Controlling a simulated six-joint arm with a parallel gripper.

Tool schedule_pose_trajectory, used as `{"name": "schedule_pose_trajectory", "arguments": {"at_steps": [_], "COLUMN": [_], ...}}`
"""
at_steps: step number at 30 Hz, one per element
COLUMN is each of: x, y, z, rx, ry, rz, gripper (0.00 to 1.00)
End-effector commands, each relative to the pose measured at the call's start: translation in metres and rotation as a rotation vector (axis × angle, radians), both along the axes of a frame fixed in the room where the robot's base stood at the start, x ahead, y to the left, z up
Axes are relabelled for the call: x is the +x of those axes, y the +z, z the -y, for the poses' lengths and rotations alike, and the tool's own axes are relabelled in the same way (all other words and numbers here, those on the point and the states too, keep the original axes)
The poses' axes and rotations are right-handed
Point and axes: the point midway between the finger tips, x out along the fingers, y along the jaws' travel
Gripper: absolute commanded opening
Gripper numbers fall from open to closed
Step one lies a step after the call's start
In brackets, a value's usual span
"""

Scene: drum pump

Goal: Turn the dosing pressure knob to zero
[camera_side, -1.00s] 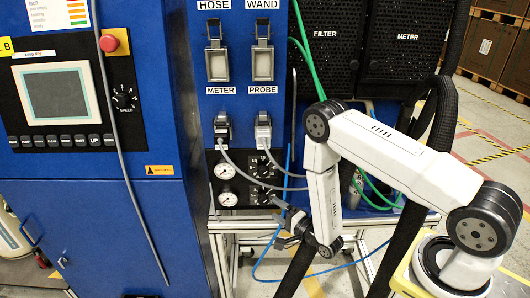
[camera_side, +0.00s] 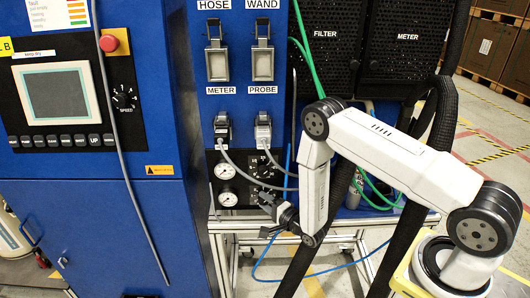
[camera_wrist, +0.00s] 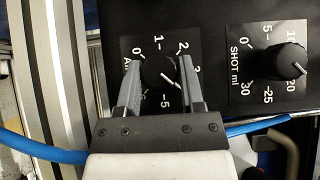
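The black dosing pressure knob (camera_wrist: 157,74) is on a dark dial plate in the wrist view. Its white pointer aims at the lower right, between the 3 and the 5. The 0 mark is at the upper left of the dial. My gripper (camera_wrist: 159,62) is open, with one finger on each side of this knob. I cannot tell whether the fingers touch it. The right finger covers part of the scale, and the left finger covers part of the dial's label. In the side view my gripper (camera_side: 268,206) is in front of the lower dial on the black panel.
A second knob (camera_wrist: 287,61) marked SHOT ml is to the right in the wrist view. A blue hose (camera_wrist: 42,148) passes near the gripper. Two gauges (camera_side: 227,172) and grey cables (camera_side: 262,183) are close by. An aluminium frame (camera_side: 235,226) runs below the panel.

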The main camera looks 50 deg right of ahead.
Motion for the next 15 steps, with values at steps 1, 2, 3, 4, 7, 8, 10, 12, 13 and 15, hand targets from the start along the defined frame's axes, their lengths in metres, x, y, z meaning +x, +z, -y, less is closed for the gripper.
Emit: {"name": "schedule_pose_trajectory", "arguments": {"at_steps": [1, 2, 3, 4, 7, 8, 10, 12, 13, 15], "x": [0.0000, -0.0001, -0.0001, -0.0001, -0.0001, -0.0001, -0.0001, 0.0000, 0.0001, 0.0003], "y": [0.0003, 0.0004, 0.0004, 0.0004, 0.0005, 0.0006, 0.0007, 0.0010, 0.0012, 0.0016], "z": [0.0000, 0.0000, 0.0000, 0.0000, 0.0001, 0.0001, 0.0001, 0.0001, 0.0001, 0.0002], "rx": [0.000, 0.000, 0.000, 0.000, -0.002, -0.003, -0.009, -0.017, -0.023, -0.039], "ry": [0.000, 0.000, 0.000, 0.000, 0.000, 0.000, 0.000, 0.000, 0.000, 0.000], "rz": [0.001, 0.001, 0.002, 0.002, 0.000, -0.001, -0.007, -0.015, -0.019, -0.035], "gripper": [0.13, 0.03, 0.00, 0.00, 0.00, 0.00, 0.00, 0.00, 0.00, 0.00]}}
